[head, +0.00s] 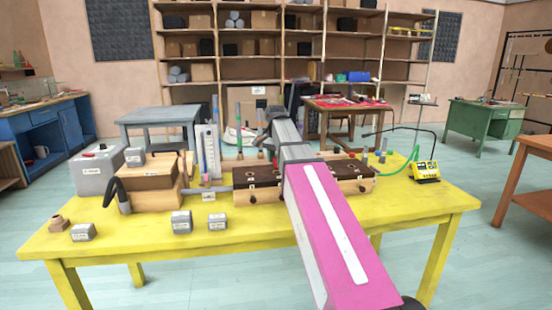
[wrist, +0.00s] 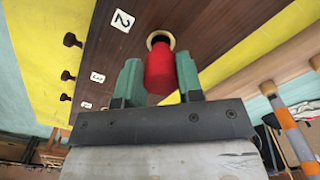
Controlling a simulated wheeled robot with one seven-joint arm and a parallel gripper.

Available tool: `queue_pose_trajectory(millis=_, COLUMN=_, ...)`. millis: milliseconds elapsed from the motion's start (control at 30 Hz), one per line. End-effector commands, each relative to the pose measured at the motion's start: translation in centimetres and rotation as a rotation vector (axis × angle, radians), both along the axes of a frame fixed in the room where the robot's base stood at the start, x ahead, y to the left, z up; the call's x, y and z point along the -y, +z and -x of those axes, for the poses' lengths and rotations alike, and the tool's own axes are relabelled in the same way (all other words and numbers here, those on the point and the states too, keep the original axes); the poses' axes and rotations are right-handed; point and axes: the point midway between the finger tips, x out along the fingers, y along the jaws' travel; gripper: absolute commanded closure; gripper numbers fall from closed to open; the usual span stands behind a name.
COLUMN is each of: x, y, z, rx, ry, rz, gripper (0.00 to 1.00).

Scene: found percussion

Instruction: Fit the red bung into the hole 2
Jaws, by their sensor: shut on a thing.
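In the wrist view, the red bung (wrist: 159,76) is between the two green fingers of my gripper (wrist: 159,82), which is shut on it. The far end of the bung overlaps the pale-rimmed hole (wrist: 160,36) in the dark brown top. I cannot tell whether it is inside the hole or just above it. A white label "2" (wrist: 122,20) lies left of this hole. In the head view, the wooden box with the dark brown top (head: 262,178) stands mid-table. My arm crosses in front of it, and the gripper and bung cannot be made out there.
Dark knobs (wrist: 70,40) line the box's side. On the yellow table (head: 330,235), a wooden block stack (head: 142,192) and grey labelled blocks (head: 181,222) stand left. A yellow meter (head: 425,171) with a green cable stands right. The table's front is mostly clear.

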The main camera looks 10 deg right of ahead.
Motion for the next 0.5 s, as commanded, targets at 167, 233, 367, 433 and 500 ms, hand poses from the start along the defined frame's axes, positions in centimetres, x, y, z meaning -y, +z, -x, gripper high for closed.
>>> queue_pose_trajectory(millis=167, x=0.01, y=-0.39, z=0.02, rx=0.0, ry=0.0, rz=0.0, gripper=0.89)
queue_pose_trajectory(millis=233, x=0.0, y=-0.54, z=0.01, rx=0.0, ry=0.0, rz=0.0, gripper=0.89)
queue_pose_trajectory(millis=367, x=0.0, y=-0.8, z=0.01, rx=0.0, ry=0.0, rz=0.0, gripper=0.89)
queue_pose_trajectory(millis=433, x=0.0, y=-0.95, z=0.01, rx=0.0, ry=0.0, rz=0.0, gripper=0.89)
queue_pose_trajectory(millis=500, x=0.0, y=-1.1, z=0.01, rx=0.0, ry=0.0, rz=0.0, gripper=0.89)
